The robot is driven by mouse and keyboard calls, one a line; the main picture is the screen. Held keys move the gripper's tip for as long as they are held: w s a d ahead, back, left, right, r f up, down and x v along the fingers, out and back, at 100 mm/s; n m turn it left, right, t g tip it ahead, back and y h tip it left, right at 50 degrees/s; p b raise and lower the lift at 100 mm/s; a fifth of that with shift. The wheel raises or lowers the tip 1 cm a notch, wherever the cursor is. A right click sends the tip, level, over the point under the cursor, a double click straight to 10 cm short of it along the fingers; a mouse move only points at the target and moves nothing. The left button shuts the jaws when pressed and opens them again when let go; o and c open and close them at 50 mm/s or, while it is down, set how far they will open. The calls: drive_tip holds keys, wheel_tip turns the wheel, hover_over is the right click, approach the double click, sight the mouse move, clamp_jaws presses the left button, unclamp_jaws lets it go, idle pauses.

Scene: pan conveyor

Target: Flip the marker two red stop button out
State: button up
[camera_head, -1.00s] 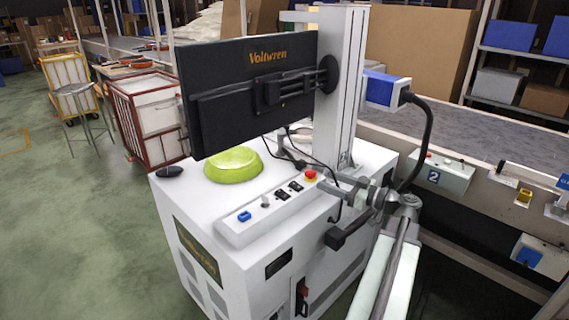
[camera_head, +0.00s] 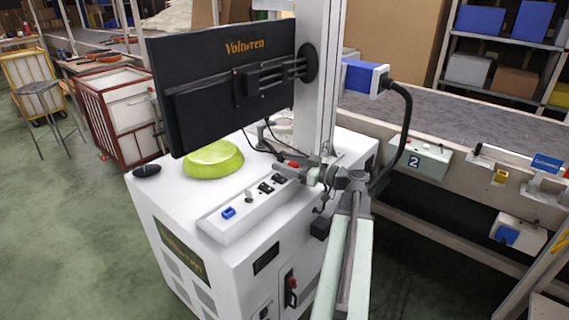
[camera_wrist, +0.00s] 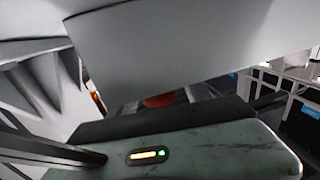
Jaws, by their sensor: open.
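A red stop button (camera_head: 293,164) sits at the right back end of the sloped control panel (camera_head: 217,226) on the white Voltwren machine, partly hidden by my gripper. My gripper (camera_head: 304,171) is open, with its tips right at the button; I cannot tell whether they touch it. In the wrist view, a red patch (camera_wrist: 158,100), apparently the button, shows in the gap between the pale upper part and the green-and-dark lower part of my gripper. Most of it is hidden there. I cannot tell whether it is pressed in or out.
A blue button (camera_head: 228,212) and black switches share the panel. A green bowl (camera_head: 214,160) and a black mouse (camera_head: 147,170) lie left of it. The monitor (camera_head: 225,85) and white column rise behind. A grey box marked 2 (camera_head: 426,162) is on the conveyor side at right.

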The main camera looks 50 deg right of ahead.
clamp_jaws()
idle(1.4)
